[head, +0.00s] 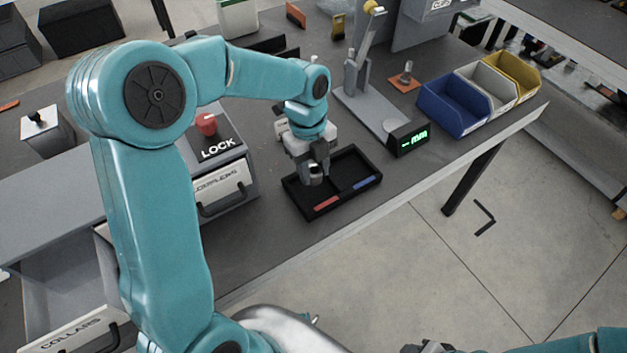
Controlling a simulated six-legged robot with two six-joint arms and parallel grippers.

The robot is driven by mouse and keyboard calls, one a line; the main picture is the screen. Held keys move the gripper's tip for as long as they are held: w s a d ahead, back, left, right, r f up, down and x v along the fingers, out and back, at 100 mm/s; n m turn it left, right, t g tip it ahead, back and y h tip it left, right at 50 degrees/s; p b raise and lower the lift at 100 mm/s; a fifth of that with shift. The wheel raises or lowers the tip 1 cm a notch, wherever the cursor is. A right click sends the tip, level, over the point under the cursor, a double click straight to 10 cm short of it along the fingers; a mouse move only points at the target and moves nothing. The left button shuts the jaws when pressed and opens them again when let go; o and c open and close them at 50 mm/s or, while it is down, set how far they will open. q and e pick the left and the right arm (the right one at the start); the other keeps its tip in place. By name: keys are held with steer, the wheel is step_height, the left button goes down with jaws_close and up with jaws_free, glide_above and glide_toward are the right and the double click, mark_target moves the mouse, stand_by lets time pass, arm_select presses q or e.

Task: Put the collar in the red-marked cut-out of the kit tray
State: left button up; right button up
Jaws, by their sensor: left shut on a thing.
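The black kit tray (374,166) lies on the bench, with a red mark (327,203) by its left cut-out and a blue mark (365,183) by its right one. My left gripper (315,171) points down over the left, red-marked part of the tray. It is shut on the collar (315,181), a small grey metal piece that the fingers partly hide. I cannot tell whether the collar touches the tray floor. My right gripper (428,347) shows only as a dark part at the bottom edge; its jaws cannot be made out.
A drawer labelled COLLARS (72,335) stands open at lower left. A cabinet with a red LOCK button (206,124) is left of the tray. A gauge with a green display (408,139) and blue (455,108), white and yellow bins are to the right. Bare bench lies in front of the tray.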

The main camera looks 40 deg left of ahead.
mark_target(313, 180)
arm_select(q)
step_height(313, 180, down, 5)
steer(key=shift+r, duration=0.2)
steer(key=o, duration=1.1)
steer(key=shift+f+b, duration=0.15)
steer(key=shift+b, duration=0.15)
steer(key=shift+c, duration=0.2)
steer(key=shift+r, duration=0.35)
step_height(313, 180, up, 12)
steer(key=a+p, duration=0.1)
steer(key=shift+w+a+f, duration=0.2)
steer(key=shift+w+a, duration=0.1)
steer(key=shift+w, duration=0.05)
